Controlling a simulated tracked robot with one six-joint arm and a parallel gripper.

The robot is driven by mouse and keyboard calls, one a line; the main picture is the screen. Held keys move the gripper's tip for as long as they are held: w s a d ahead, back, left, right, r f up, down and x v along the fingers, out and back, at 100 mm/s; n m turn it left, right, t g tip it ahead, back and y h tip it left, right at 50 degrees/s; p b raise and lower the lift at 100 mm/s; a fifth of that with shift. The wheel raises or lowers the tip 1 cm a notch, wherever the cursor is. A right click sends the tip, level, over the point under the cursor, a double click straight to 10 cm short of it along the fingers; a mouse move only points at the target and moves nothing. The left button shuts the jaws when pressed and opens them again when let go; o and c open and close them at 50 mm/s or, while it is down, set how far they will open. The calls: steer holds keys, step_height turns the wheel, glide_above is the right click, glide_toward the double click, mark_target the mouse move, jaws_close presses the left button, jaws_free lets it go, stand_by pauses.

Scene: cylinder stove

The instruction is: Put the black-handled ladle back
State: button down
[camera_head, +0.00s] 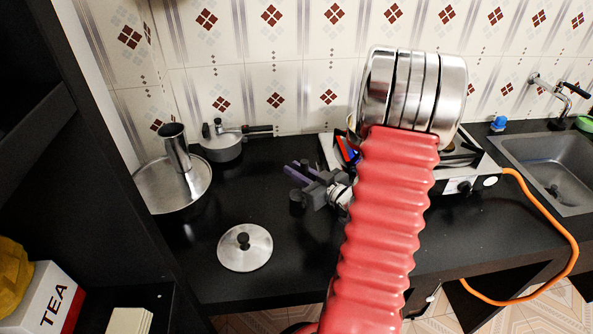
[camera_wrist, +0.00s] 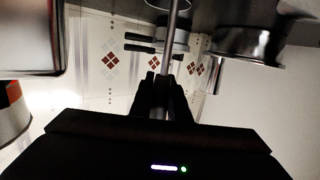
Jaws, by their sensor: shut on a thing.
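My gripper (camera_head: 312,185) is over the counter, left of the stove, in the head view. In the wrist view my gripper (camera_wrist: 163,92) is shut around a thin metal shaft, which I take to be the ladle (camera_wrist: 173,22). A steel tumbler (camera_head: 176,147) stands on a wide steel plate (camera_head: 160,203) at the left of the counter.
A pressure cooker (camera_head: 222,148) stands by the tiled wall. A round lid (camera_head: 245,250) lies at the counter's front. The stove (camera_head: 478,175), with an orange hose (camera_head: 545,205), is partly hidden by my red arm. A sink (camera_head: 553,175) is at right. Bare counter (camera_head: 250,195) lies between cooker and lid.

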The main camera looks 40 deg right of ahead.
steer(key=shift+f, duration=0.1)
steer(key=c, duration=1.7)
jaws_free()
steer(key=s, duration=0.4)
steer(key=s+r, duration=0.1)
steer(key=s, duration=0.3)
steer(key=s+r, duration=0.1)
steer(key=s, duration=0.3)
steer(key=shift+a, duration=0.1)
